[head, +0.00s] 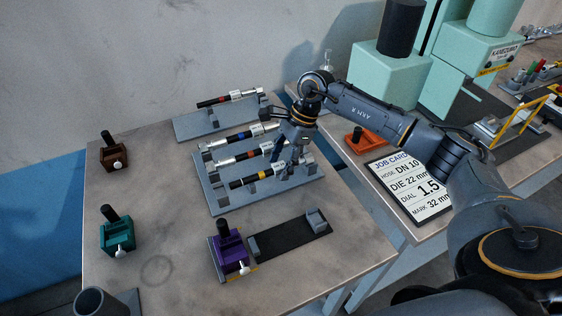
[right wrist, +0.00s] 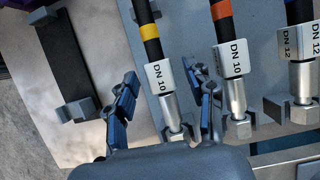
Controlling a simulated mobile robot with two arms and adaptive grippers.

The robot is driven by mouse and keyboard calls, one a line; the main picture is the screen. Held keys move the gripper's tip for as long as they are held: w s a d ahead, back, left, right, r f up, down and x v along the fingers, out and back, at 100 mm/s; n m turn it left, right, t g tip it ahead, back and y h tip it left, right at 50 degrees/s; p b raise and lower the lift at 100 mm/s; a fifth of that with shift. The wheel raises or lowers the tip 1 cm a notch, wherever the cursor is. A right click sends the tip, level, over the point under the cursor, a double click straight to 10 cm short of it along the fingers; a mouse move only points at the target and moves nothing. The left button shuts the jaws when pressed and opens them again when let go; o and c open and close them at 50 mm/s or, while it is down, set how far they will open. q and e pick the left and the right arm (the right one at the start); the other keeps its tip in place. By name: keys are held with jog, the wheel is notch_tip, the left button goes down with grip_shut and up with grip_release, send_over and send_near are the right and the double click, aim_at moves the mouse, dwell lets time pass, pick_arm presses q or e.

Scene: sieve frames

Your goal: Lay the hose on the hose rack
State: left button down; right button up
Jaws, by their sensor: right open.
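A grey rack (head: 217,203) in the middle of the table holds three black hoses side by side, with blue, orange and yellow bands. The yellow-banded hose (head: 262,175) lies nearest the front; its label reads DN 10 in the right wrist view (right wrist: 159,76). The orange-banded hose (right wrist: 231,65) is also DN 10 and the blue-banded one (right wrist: 303,45) DN 12. A second grey rack (head: 190,127) behind carries one red-banded hose (head: 222,100). My right gripper (right wrist: 160,80) is open, its fingers on either side of the yellow-banded hose. The left gripper is out of view.
A black strip with grey end blocks (head: 290,238) lies in front, beside a purple block tool (head: 228,253). Teal (head: 116,235) and brown (head: 112,155) ones stand left. The job card (head: 415,187), an orange block (head: 360,141) and a mint machine (head: 390,75) are on the right bench.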

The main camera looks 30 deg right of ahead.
jog(key=v, duration=1.2)
